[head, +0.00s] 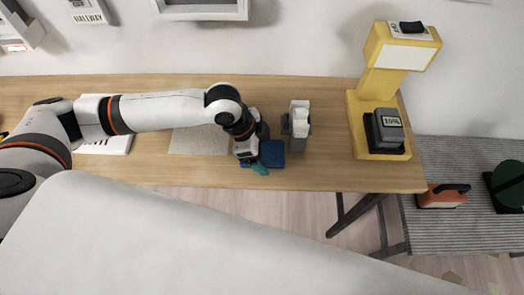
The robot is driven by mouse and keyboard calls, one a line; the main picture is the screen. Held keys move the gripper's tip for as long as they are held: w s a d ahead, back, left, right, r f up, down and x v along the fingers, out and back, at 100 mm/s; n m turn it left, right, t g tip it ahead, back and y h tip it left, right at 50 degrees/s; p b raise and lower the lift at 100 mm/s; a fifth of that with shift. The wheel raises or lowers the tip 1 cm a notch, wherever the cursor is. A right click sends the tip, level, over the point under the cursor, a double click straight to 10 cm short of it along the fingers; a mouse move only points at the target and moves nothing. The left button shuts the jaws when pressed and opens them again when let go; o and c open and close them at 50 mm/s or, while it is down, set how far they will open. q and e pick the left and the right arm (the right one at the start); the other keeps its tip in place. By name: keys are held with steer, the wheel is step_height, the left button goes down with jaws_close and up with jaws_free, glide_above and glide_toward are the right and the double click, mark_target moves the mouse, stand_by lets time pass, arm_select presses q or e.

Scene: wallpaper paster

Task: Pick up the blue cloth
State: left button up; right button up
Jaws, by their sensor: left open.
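The blue cloth (272,153) lies folded on the wooden table (330,172), near its front edge. My left arm comes in from the left over the table. My left gripper (257,166) points down at the cloth's left side and covers part of it. Its jaws are open. A small teal piece shows at the fingertips, and I cannot tell what it belongs to. Whether the fingers touch the cloth is hidden. My right gripper is not in view.
A grey holder with a white top (299,122) stands just right of the cloth. A yellow stand (373,82) with a grey block (386,130) is farther right. A grey sheet (196,142) lies left of the gripper. An orange-handled tool (440,199) lies on a striped surface at the right.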

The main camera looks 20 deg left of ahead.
arm_select(q)
steer(key=shift+f+p, duration=0.25)
steer(key=shift+p, duration=0.05)
stand_by(0.4)
steer(key=c, duration=1.1)
steer(key=shift+o, duration=0.2)
steer(key=shift+r+b, duration=0.25)
steer(key=shift+b, duration=0.3)
step_height(320, 180, up, 10)
steer(key=shift+r+p, duration=0.1)
steer(key=shift+p, duration=0.35)
